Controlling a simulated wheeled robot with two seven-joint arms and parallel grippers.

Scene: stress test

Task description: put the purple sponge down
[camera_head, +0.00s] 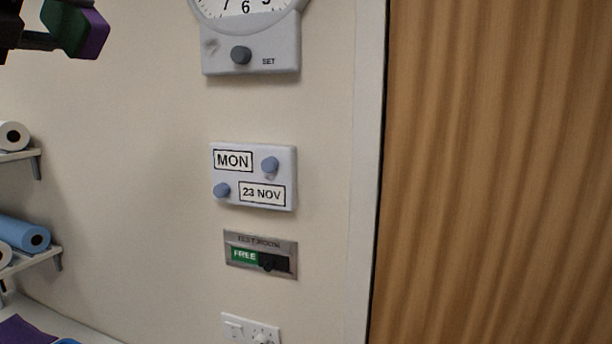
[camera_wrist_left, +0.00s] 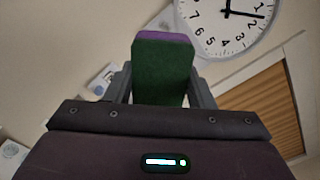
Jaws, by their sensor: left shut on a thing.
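The sponge (camera_head: 91,33) is purple with a green face. It is in the upper left of the head view, held up in front of the wall. My left gripper (camera_head: 48,40) comes in from the left, dark and partly cut off by the frame edge. In the left wrist view the sponge (camera_wrist_left: 162,72) stands between the two fingers of my left gripper (camera_wrist_left: 160,85), its green face towards the camera and a purple edge on top. The gripper is shut on it. My right gripper is in neither view.
A clock (camera_head: 250,40), a date panel (camera_head: 253,177), a FREE sign (camera_head: 260,255) and a switch plate (camera_head: 250,329) are on the wall (camera_head: 130,150). A wooden door (camera_head: 500,170) is at right. Shelves with a white roll (camera_head: 14,135) and a blue roll (camera_head: 20,232) are at left.

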